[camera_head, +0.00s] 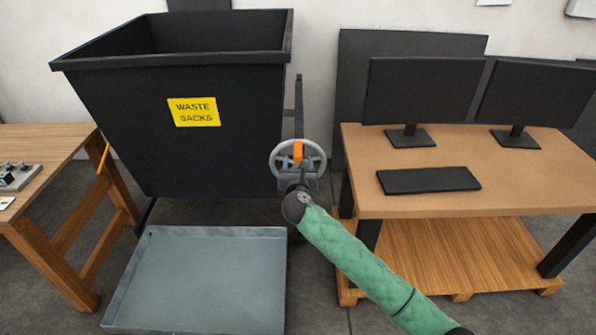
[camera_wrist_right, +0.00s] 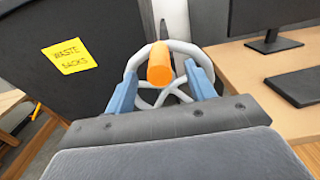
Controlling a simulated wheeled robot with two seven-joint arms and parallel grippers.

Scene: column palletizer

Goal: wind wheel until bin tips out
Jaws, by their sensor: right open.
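The dark bin (camera_head: 230,130) with a yellow "WASTE SACKS" label stands upright at left of centre; its side also shows in the right wrist view (camera_wrist_right: 40,90). The grey wheel (camera_head: 275,160) with an orange knob (camera_head: 298,151) is at the bin's right side. In the right wrist view the wheel (camera_wrist_right: 133,62) faces me and the orange knob (camera_wrist_right: 160,63) points towards me. My right gripper (camera_head: 294,160) is at the wheel, its blue fingers (camera_wrist_right: 163,85) open on either side of the knob. I cannot tell whether they touch it. My left gripper is out of view.
A shallow grey tray (camera_head: 205,280) lies on the floor in front of the bin. A wooden workbench (camera_head: 50,145) stands at left. A desk (camera_head: 520,185) with two monitors and a keyboard stands close at right, above a wooden pallet (camera_head: 460,255).

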